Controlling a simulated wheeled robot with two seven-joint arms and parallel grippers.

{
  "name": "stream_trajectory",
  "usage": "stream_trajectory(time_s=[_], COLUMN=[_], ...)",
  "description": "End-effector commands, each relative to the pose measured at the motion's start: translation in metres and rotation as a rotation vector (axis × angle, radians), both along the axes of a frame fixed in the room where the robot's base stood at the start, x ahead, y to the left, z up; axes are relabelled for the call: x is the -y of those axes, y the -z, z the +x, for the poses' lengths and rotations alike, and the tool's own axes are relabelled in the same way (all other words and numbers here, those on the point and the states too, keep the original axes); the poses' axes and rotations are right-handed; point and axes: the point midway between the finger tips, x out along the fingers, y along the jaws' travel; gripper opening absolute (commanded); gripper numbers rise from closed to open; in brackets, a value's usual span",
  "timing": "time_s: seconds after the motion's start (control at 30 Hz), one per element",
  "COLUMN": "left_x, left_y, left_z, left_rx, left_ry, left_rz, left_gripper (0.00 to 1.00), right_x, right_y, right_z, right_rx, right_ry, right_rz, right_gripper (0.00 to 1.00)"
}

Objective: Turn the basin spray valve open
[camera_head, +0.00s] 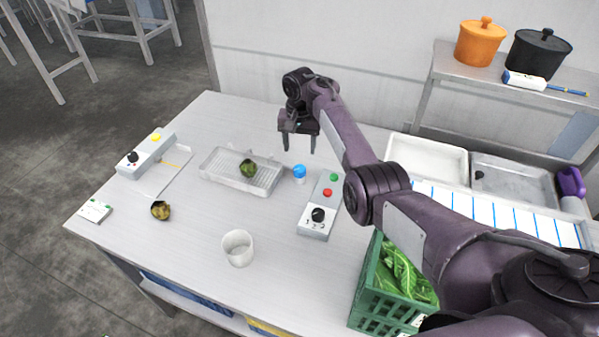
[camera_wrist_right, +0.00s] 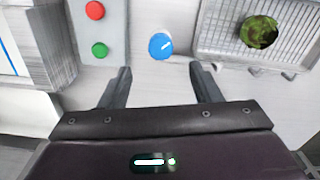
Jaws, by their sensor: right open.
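A small round knob with a blue top (camera_head: 299,170), which looks like the spray valve, stands on the table just right of a wire-mesh basin (camera_head: 215,163). A white mark runs slantwise across its blue top (camera_wrist_right: 160,46) in the right wrist view. My right gripper (camera_head: 299,150) is open and empty, with its fingers pointing down, above and behind the knob. In the right wrist view the knob lies just beyond the gap between the fingertips (camera_wrist_right: 160,69), not between them. A green leafy clump (camera_head: 248,168) lies in the basin. My left gripper is not in view.
A grey control box (camera_head: 315,223) with red and green buttons and a black dial stands right of the knob. A white cup (camera_head: 238,248), a brownish-green clump (camera_head: 161,210) and a green crate (camera_head: 375,312) of leaves stand nearer.

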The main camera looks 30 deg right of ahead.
Motion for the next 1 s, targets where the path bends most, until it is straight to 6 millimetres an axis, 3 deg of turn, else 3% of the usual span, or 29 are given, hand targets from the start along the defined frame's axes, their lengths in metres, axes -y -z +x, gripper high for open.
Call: stream_trajectory(time_s=[0.03,0.27,0.6,1.0], left_x=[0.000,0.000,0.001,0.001], left_y=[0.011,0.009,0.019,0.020], left_z=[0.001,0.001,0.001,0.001], left_rx=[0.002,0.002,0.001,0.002], left_ry=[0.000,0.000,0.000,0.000], left_rz=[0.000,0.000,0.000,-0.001], left_gripper=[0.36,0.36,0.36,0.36], right_x=[0.000,0.000,0.000,0.001], right_y=[0.011,0.026,0.078,0.088], right_z=[0.000,0.000,0.000,0.000], right_rx=[0.000,-0.003,-0.002,0.001], right_ry=[0.000,-0.001,0.000,0.001], right_rz=[0.000,0.000,0.000,-0.001], right_gripper=[0.57,0.57,0.57,0.57])
